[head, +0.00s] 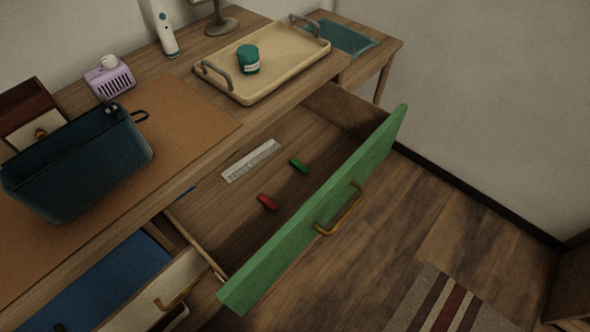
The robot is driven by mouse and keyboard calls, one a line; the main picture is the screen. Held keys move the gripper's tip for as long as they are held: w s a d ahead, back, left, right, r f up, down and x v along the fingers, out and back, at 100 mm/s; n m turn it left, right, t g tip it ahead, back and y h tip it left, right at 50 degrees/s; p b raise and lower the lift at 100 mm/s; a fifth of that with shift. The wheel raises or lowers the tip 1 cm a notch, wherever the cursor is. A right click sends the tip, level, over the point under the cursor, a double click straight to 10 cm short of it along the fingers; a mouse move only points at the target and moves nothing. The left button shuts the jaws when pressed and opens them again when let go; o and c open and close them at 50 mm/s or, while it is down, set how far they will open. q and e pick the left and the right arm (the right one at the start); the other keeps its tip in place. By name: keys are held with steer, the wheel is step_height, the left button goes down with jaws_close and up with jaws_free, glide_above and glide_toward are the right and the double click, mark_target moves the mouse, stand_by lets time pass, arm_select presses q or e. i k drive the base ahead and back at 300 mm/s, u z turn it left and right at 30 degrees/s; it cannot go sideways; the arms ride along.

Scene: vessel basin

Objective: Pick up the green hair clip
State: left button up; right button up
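The green hair clip (299,166) is a small dark green piece lying on the floor of an open drawer, near its front panel. The drawer has a green front (290,240) with a brass handle (340,211). A red clip-like piece (266,202) lies in the same drawer, nearer the viewer. A pale ruler (251,161) lies flat beside them, toward the desk. Neither of my grippers shows in the head view.
The desk top holds a dark blue bin (80,165), a cork-coloured mat (190,130), a purple basket (111,80) and a tray (290,77) with a teal jar (248,59). A second drawer with a cream front (152,297) stands partly open at lower left.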

mark_target(294, 162)
steer(key=u, duration=3.1)
steer(key=k, duration=0.85)
steer(key=z, duration=1.75)
